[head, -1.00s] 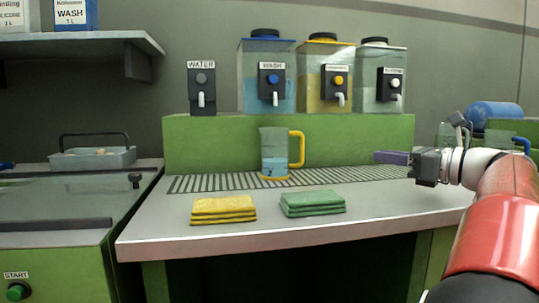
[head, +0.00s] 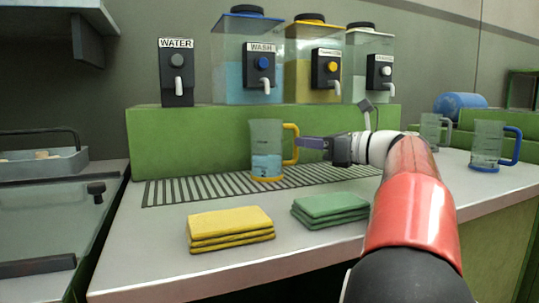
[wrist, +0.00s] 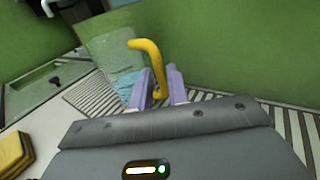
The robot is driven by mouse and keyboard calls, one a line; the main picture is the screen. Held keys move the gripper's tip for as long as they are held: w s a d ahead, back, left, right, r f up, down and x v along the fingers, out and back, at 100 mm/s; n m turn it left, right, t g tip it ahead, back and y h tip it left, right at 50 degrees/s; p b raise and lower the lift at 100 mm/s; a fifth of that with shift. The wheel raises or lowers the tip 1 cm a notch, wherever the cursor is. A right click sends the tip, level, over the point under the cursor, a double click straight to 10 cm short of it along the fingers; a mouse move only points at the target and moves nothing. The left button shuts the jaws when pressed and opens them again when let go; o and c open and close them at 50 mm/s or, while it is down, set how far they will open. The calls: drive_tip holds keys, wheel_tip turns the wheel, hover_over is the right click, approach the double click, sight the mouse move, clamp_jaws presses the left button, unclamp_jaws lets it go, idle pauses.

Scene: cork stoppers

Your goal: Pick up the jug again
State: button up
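The clear jug (head: 266,165) with a yellow handle (head: 291,143) and yellow base stands upright on the slatted drain strip, with bluish liquid in its lower part. My gripper (head: 300,143) reaches in from the right at the handle's height. In the wrist view the yellow handle (wrist: 150,58) runs down between the two purple fingers of my gripper (wrist: 158,82). The fingers stand apart, one on each side of the handle, and I see no clear grip on it. The lower part of the handle is partly hidden between the fingers.
The water tap (head: 177,75) and several labelled dispensers stand behind the jug on a green ledge (head: 190,135). A yellow cloth stack (head: 230,228) and a green cloth stack (head: 330,208) lie in front. A blue-handled jug (head: 487,145) and a grey-handled jug (head: 431,130) stand at right.

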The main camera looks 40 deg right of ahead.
sight(296, 162)
drive_tip(key=x, duration=0.3)
drive_tip(key=shift+w+a+f, duration=0.15)
drive_tip(key=shift+w+a, duration=0.05)
clamp_jaws()
idle(0.4)
